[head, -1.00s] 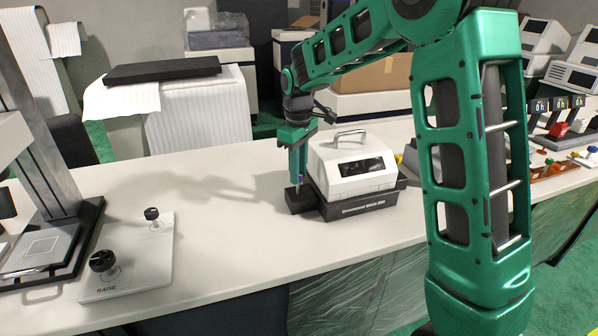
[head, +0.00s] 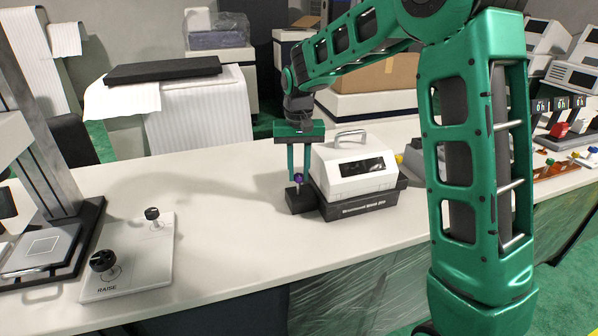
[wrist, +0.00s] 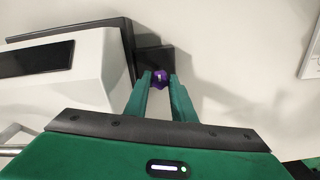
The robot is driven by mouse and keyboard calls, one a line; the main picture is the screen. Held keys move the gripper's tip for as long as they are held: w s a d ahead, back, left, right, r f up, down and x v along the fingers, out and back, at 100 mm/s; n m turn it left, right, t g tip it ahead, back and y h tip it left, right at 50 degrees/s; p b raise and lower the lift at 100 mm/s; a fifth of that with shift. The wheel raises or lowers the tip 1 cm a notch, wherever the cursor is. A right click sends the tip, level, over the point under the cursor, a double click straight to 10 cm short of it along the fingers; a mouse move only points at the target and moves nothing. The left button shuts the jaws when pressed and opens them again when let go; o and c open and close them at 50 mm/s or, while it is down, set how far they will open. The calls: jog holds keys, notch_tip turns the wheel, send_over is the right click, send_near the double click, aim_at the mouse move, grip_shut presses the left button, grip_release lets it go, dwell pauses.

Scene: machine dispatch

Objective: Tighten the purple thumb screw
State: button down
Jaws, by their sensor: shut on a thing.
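The purple thumb screw (head: 298,178) stands on a small black block (head: 300,200) at the left side of the white machine (head: 352,168). My gripper (head: 299,179) points down at it from above, with one finger on each side. In the wrist view the purple knob (wrist: 160,77) sits between the two green fingertips (wrist: 160,82), and the gripper is shut on it. The lower part of the screw is largely hidden in the wrist view.
The white machine with a top handle stands close on the right of my gripper. A plate with two black knobs (head: 130,255) lies at the left of the white table (head: 235,220). The table between them is clear.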

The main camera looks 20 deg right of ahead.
jog(key=m, duration=0.4)
jog(key=shift+w+r+m, duration=0.1)
jog(key=shift+w+m, duration=0.05)
jog(key=shift+m, duration=0.15)
jog(key=m, duration=0.5)
jog(key=shift+a, duration=0.1)
jog(key=m, duration=0.5)
jog(key=c, duration=2.5)
grip_release()
jog(key=m, duration=0.4)
jog(key=shift+w+m, duration=0.1)
jog(key=shift+m, duration=0.3)
jog(key=shift+c, duration=0.2)
grip_shut()
jog(key=o, duration=1)
grip_release()
jog(key=shift+o, duration=0.3)
